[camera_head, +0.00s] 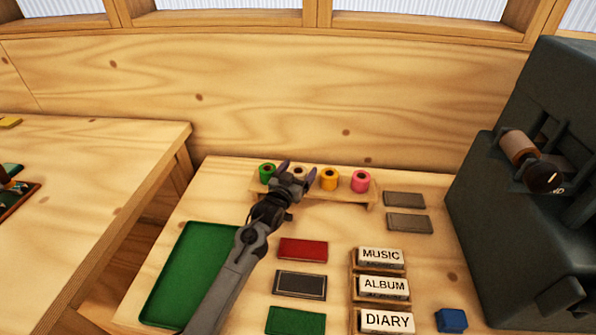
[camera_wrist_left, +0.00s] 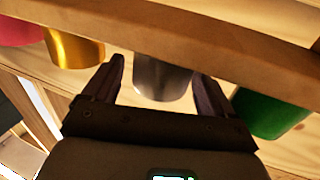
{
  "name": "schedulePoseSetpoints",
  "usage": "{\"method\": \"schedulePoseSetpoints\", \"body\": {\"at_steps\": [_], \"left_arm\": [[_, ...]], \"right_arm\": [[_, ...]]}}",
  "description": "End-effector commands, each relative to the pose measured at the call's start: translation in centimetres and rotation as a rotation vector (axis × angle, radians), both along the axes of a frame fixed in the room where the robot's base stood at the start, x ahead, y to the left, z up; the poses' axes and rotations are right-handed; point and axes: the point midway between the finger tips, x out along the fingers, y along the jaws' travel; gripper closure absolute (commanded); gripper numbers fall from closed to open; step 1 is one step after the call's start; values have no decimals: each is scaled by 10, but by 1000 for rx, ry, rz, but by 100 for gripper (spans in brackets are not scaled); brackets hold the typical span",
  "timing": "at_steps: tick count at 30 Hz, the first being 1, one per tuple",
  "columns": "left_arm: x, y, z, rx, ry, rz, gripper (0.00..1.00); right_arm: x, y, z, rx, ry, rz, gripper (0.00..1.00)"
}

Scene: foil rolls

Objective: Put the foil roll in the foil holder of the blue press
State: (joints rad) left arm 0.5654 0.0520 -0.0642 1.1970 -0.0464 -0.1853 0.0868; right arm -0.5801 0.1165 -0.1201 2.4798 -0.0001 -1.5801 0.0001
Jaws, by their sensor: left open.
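A silver foil roll (camera_head: 299,172) stands on a small wooden rack (camera_head: 318,196) at the back of the table. In the left wrist view this silver roll (camera_wrist_left: 161,80) lies between the two fingers. My left gripper (camera_head: 297,174) is open, with a finger on either side of the roll; contact is not clear. It partly hides the roll in the head view. The dark blue-grey press (camera_head: 490,240) stands at the right. A copper-coloured roll (camera_head: 518,147) and a black knob (camera_head: 543,178) show on it. I cannot clearly make out its foil holder. My right gripper is not in view.
The rack also holds a green roll (camera_head: 267,173), a gold roll (camera_head: 329,180) and a pink roll (camera_head: 360,182), close beside the silver one. A green tray (camera_head: 190,270), coloured cards and labelled blocks (camera_head: 382,256) lie in front. A wooden wall (camera_head: 260,100) rises behind.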

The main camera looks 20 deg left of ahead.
Motion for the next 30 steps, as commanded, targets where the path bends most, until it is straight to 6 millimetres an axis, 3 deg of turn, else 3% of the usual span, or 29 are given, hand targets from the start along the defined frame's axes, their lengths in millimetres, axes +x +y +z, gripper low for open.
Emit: {"method": "schedulePoseSetpoints", "body": {"at_steps": [8,15,21,30], "left_arm": [[0,0,-4,0,-2,0,14],[-23,2,4,0,2,0,14],[-40,3,2,0,2,0,14],[-50,4,0,0,-1,0,14]], "right_arm": [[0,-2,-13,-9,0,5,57],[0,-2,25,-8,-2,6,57],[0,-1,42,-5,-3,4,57],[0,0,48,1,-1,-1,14]]}}
